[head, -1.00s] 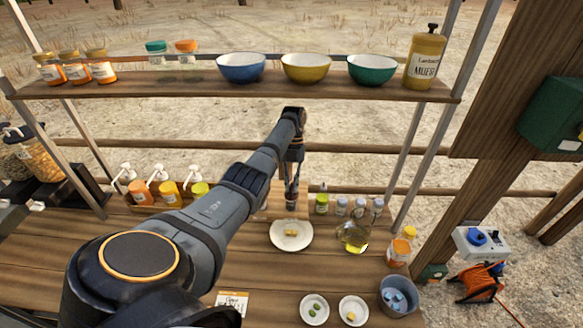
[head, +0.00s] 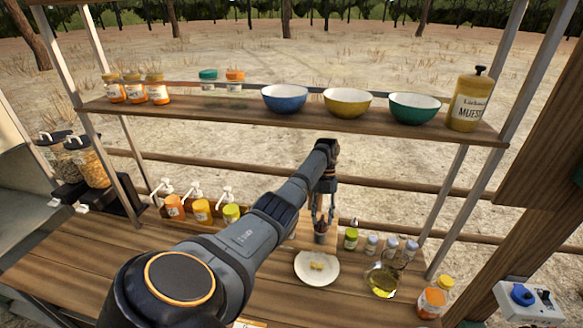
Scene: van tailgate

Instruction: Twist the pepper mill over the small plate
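The small plate (head: 317,279) is white and lies on the wooden counter with a small yellowish piece of food (head: 317,265) on it. A small dark upright object, which looks like the pepper mill (head: 320,236), is just behind the plate in the head view. My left gripper (head: 322,214) points down from above, its thin fingers apart at the top of this dark object. I cannot tell whether they press on it. The mill's lower end is close to the plate's far rim; contact with the counter is unclear. My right gripper is not in view.
To the right stand a green-labelled bottle (head: 351,239), several small jars, an oil jug (head: 382,281) and an orange jar (head: 431,303). Pump bottles (head: 201,210) stand at the left. A shelf (head: 240,112) with bowls and jars runs above. Bare counter lies left of my arm.

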